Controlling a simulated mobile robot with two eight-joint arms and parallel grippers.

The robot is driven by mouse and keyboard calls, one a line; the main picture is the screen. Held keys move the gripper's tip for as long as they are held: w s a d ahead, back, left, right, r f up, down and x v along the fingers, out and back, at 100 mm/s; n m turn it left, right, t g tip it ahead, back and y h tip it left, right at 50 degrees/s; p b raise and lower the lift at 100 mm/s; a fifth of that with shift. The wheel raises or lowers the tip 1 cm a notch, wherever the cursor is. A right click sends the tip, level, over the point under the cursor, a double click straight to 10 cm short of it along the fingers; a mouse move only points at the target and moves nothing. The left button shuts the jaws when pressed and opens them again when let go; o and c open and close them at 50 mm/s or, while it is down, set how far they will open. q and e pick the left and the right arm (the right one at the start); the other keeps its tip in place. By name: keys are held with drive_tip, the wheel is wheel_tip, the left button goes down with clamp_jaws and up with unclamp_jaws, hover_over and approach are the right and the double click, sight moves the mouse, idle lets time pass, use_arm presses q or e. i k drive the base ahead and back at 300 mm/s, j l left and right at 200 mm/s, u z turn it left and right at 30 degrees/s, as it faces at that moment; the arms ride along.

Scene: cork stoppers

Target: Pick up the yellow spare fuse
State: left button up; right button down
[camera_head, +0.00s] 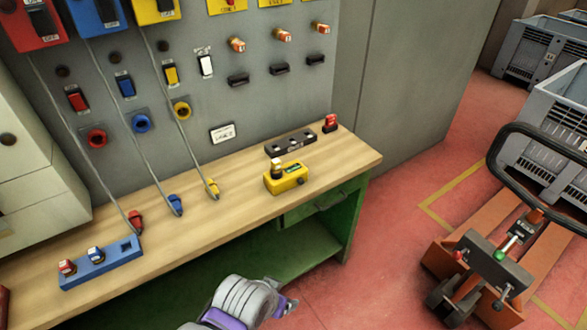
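A small yellow block with a pale top and a dark lower part (276,167) stands upright at the left end of a yellow box (287,182) on the workbench. It looks like a yellow fuse, but it is too small to read a label. My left arm comes in at the bottom, and its gripper (289,302) is in front of the bench, lower in the picture than the yellow box and apart from it. Its fingers are small and partly hidden by the wrist, so their opening is unclear. My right gripper is not in view.
The wooden bench (345,160) also carries a blue holder (115,264) with red and blue fuses, a black holder (291,143), a red fuse (331,124), and red, blue and yellow cable plugs. A grey switch panel (200,120) rises behind. A pallet jack (490,265) stands right.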

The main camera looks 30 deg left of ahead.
sight(276, 164)
drive_tip(key=i+j+z, duration=0.1)
drive_tip(key=j, duration=0.25)
drive_tip(key=i+j+z, duration=0.1)
drive_tip(key=i+j, duration=0.3)
drive_tip(key=j, duration=0.35)
drive_tip(key=z, duration=0.05)
